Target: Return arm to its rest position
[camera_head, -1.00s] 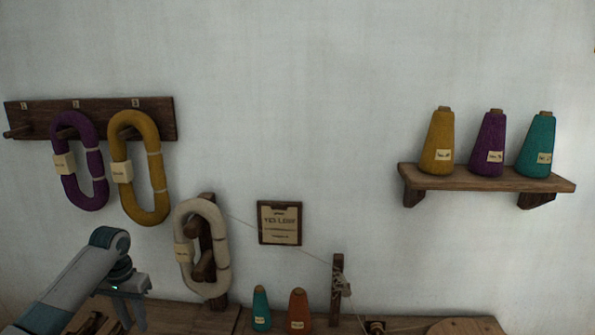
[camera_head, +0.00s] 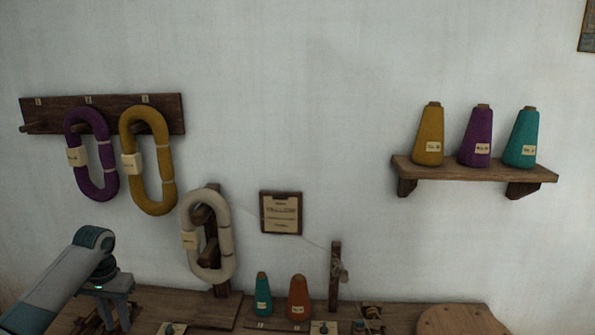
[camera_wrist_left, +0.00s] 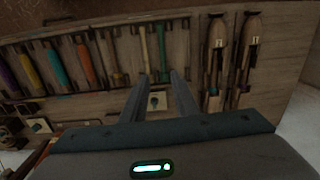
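My left arm (camera_head: 65,283) comes in from the lower left of the head view. My left gripper (camera_head: 115,316) points down over the left end of the wooden bench (camera_head: 205,305). In the left wrist view, the two fingers of the left gripper (camera_wrist_left: 160,88) stand apart with nothing between them, so it is open and empty. My right arm and right gripper are in neither view.
A cream hank (camera_head: 222,240) hangs on a wooden post right of my left arm. Purple (camera_head: 76,165) and yellow (camera_head: 134,180) hanks hang above. Small teal (camera_head: 262,296) and orange (camera_head: 299,300) cones stand on the bench. A shelf (camera_head: 470,172) holds larger cones.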

